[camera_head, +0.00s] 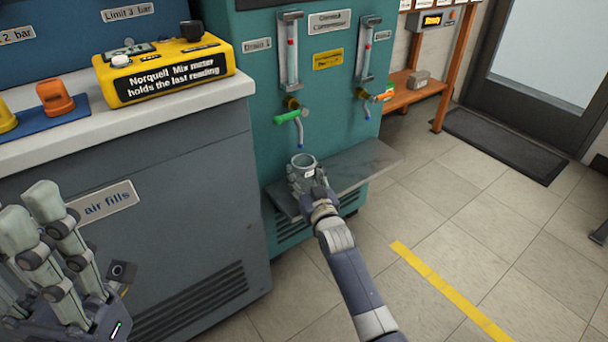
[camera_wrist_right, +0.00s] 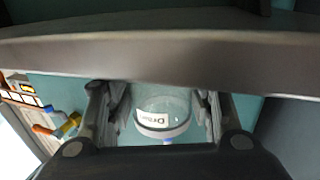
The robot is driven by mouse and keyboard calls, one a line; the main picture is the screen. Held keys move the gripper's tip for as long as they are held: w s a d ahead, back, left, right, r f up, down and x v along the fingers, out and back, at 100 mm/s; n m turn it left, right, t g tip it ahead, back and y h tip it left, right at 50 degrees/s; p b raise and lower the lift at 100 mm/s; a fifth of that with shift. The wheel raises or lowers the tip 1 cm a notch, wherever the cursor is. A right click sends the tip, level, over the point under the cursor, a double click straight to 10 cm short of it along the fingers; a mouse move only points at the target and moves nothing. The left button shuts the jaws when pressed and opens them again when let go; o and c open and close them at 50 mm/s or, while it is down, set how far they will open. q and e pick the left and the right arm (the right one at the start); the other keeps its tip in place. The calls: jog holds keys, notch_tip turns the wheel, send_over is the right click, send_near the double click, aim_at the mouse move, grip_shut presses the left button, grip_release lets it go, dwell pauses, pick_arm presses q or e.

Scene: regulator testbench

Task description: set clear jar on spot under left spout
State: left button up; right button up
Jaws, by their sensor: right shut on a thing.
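The clear jar (camera_head: 303,161) is upright at the left part of the grey shelf (camera_head: 362,164) on the teal machine. My right gripper (camera_head: 307,180) is shut around it from the front. In the right wrist view the jar (camera_wrist_right: 165,108) sits between the two fingers (camera_wrist_right: 163,118), with a small white label showing. The left spout (camera_head: 299,133), with a green handle (camera_head: 287,117) and blue tip, is just above the jar in the head view. I cannot tell whether the jar's base touches the shelf; the spot is hidden. My left gripper (camera_head: 45,215) is open and empty at the lower left.
The right spout (camera_head: 366,104) hangs above the shelf's right part.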

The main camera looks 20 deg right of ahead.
jog(key=shift+f, duration=0.1)
jog(key=o, duration=1.1)
jog(key=shift+o, duration=0.2)
jog(key=s, duration=1.2)
jog(key=shift+d, duration=0.2)
